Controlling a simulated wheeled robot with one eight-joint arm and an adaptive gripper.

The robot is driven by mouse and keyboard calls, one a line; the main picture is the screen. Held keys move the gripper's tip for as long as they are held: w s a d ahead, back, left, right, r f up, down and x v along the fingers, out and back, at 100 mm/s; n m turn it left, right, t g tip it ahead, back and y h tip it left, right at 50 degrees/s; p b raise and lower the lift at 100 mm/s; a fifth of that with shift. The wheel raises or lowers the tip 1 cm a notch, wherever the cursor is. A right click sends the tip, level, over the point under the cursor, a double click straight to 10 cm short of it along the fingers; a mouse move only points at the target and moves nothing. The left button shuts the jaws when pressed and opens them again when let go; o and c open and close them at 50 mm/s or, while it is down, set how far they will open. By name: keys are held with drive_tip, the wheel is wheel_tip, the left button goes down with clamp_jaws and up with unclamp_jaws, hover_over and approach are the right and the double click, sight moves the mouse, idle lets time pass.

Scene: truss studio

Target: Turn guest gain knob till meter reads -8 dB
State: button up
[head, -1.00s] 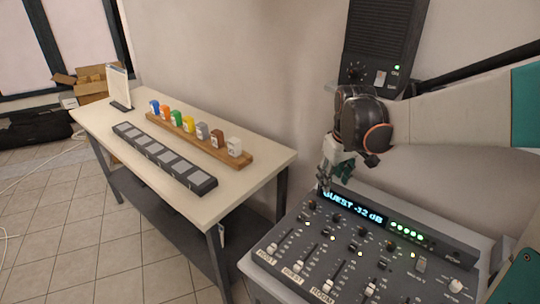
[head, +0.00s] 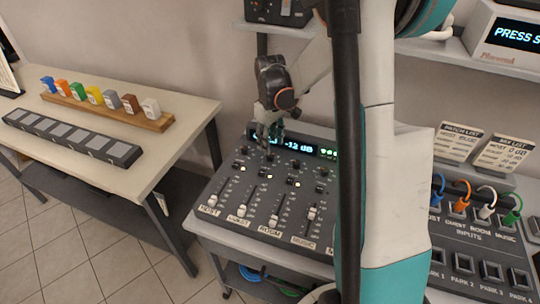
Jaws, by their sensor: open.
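The grey mixing console (head: 225,232) stands on a bench, with fader columns labelled HOST, GUEST, ROOM and MUSIC. A row of dark knobs lies along its upper part. The guest gain knob (head: 270,158) appears to be the second from the left, above the GUEST column. The meter display (head: 300,147) shows blue text that seems to read -32 dB; its left part is hidden behind my gripper. My gripper (head: 266,138) is open and points down near the display, just above and behind the guest knob. I cannot see any contact with the knob.
My arm crosses the picture and hides the console's right side. A patch panel (head: 462,240) with coloured cables and two list cards (head: 460,143) stand at right. A table (head: 185,110) with coloured blocks is at left. A shelf (head: 450,52) is above.

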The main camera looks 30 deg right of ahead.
sight(270, 157)
drive_tip(key=shift+f+b, duration=0.8)
drive_tip(key=shift+f, duration=2)
drive_tip(key=shift+c, duration=0.3)
clamp_jaws()
